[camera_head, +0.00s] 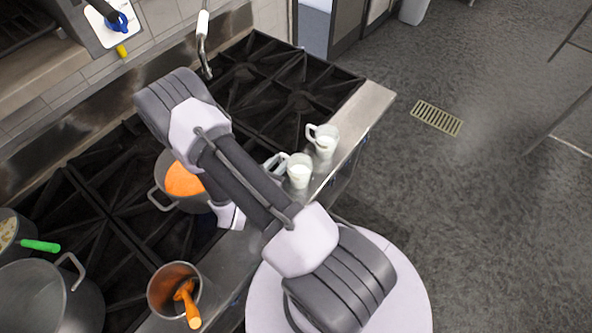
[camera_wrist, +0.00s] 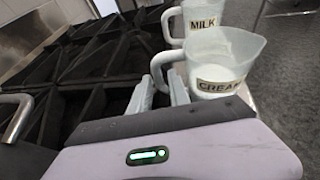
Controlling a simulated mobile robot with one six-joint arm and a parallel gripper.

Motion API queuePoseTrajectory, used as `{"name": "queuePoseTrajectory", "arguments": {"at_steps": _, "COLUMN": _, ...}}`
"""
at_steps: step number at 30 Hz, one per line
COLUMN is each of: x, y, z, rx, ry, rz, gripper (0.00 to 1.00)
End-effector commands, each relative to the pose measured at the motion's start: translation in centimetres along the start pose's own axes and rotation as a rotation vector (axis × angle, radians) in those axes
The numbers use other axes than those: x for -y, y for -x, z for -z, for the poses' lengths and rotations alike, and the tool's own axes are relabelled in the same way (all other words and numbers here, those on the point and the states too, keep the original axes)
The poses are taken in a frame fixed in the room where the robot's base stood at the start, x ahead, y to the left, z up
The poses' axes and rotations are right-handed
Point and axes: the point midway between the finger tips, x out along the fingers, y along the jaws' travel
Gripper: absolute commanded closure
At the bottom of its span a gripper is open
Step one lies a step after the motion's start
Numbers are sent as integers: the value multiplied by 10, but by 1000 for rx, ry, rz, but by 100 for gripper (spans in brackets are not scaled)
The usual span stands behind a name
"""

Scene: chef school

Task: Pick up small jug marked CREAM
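The small jug marked CREAM (camera_wrist: 222,66) is a pale, translucent jug with white contents, close ahead in the wrist view. In the head view, the nearer of two jugs (camera_head: 299,172) on the steel edge matches it; its label does not show there. My gripper (camera_wrist: 161,80) is open, with its two pale fingers just left of the CREAM jug, at the lower part of its handle. The handle appears between or just beyond the fingertips; I cannot tell which. In the head view my arm hides most of the gripper.
A similar jug marked MILK (camera_wrist: 203,20) stands just behind; it also shows in the head view (camera_head: 324,141). Black stove grates (camera_head: 262,85) lie left. A pot with orange contents (camera_head: 185,180) and a pot with an orange-handled utensil (camera_head: 174,283) are near my arm. Open floor lies right.

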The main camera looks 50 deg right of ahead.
Motion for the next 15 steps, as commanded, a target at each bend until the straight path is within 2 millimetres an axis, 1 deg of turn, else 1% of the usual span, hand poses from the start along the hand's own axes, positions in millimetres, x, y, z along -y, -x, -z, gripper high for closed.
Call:
{"name": "queuePoseTrajectory", "arguments": {"at_steps": 1, "x": 0, "y": -8, "z": 1, "rx": 0, "ry": -1, "rz": 2, "gripper": 78}}
{"name": "queuePoseTrajectory", "arguments": {"at_steps": 3, "x": 0, "y": -14, "z": 0, "rx": 0, "ry": 0, "rz": 0, "gripper": 78}}
{"name": "queuePoseTrajectory", "arguments": {"at_steps": 9, "x": -1, "y": -14, "z": 0, "rx": 1, "ry": 1, "rz": -1, "gripper": 78}}
{"name": "queuePoseTrajectory", "arguments": {"at_steps": 10, "x": -1, "y": -14, "z": 0, "rx": 1, "ry": 0, "rz": -1, "gripper": 82}}
{"name": "queuePoseTrajectory", "arguments": {"at_steps": 12, "x": -1, "y": -14, "z": 0, "rx": 1, "ry": 0, "rz": -1, "gripper": 95}}
{"name": "queuePoseTrajectory", "arguments": {"at_steps": 13, "x": -1, "y": -14, "z": 0, "rx": 0, "ry": 0, "rz": -1, "gripper": 100}}
{"name": "queuePoseTrajectory", "arguments": {"at_steps": 15, "x": -1, "y": -14, "z": 0, "rx": 0, "ry": 0, "rz": -1, "gripper": 100}}
